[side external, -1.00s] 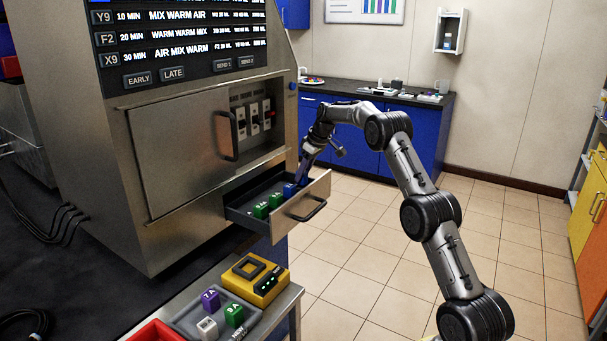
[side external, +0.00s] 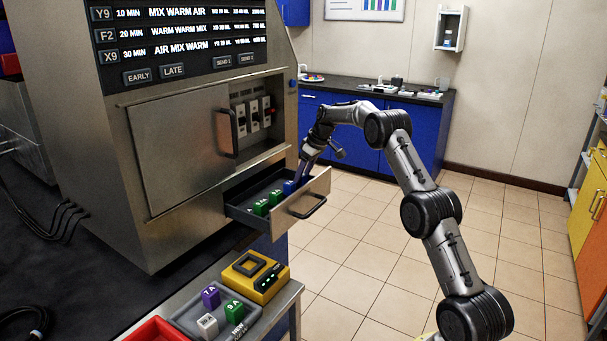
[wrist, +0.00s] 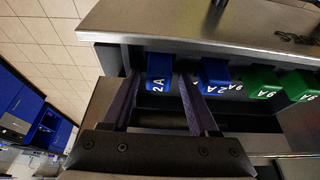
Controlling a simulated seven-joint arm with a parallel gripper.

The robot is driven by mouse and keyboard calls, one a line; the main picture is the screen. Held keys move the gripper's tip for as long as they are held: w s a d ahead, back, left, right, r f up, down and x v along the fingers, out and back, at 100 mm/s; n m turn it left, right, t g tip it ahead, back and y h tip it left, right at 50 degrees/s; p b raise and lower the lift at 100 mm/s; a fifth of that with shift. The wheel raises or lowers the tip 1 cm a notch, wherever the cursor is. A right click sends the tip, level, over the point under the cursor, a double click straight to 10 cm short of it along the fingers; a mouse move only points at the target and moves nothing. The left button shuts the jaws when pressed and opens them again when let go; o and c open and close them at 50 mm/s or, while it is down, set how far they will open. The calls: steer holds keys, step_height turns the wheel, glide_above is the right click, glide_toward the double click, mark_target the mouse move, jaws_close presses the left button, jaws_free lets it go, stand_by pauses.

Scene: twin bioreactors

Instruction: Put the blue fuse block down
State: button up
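A blue fuse block marked 2A (wrist: 158,70) sits in the open drawer (side external: 236,212), at its right end in the side view, where it is mostly hidden behind my gripper. My gripper (wrist: 158,82) reaches down into the drawer. In the wrist view its two dark fingers stand on either side of the block with what look like narrow gaps, so it appears open around it. A second blue block (wrist: 215,74) stands beside the right finger. Green blocks (wrist: 262,81) stand further along the row, and they also show in the side view (side external: 261,207).
The drawer front (side external: 308,205) with its handle rises close to my gripper. The steel cabinet (side external: 180,150) stands behind and left. A cart below holds a yellow device (side external: 256,277), a grey tray (side external: 187,318) with several blocks, and a red bin (side external: 155,330). Floor to the right is clear.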

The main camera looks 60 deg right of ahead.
steer(key=shift+d+r, duration=0.1)
steer(key=shift+r, duration=0.25)
steer(key=v, duration=1.2)
steer(key=s+a+r, duration=0.3)
steer(key=s+a, duration=0.1)
steer(key=a, duration=0.4)
steer(key=s+a+r, duration=0.3)
steer(key=s+a, duration=0.1)
steer(key=a, duration=0.4)
steer(key=s+a+r, duration=0.3)
steer(key=s+a, duration=0.1)
steer(key=a, duration=0.4)
steer(key=s+a+f, duration=0.3)
steer(key=s+a, duration=0.1)
steer(key=s, duration=0.3)
steer(key=s+a+f, duration=0.3)
steer(key=s+a, duration=0.1)
steer(key=s, duration=0.3)
steer(key=s+a+f+t, duration=0.1)
steer(key=s+a+f, duration=0.3)
steer(key=s, duration=0.4)
steer(key=shift+s+r, duration=0.1)
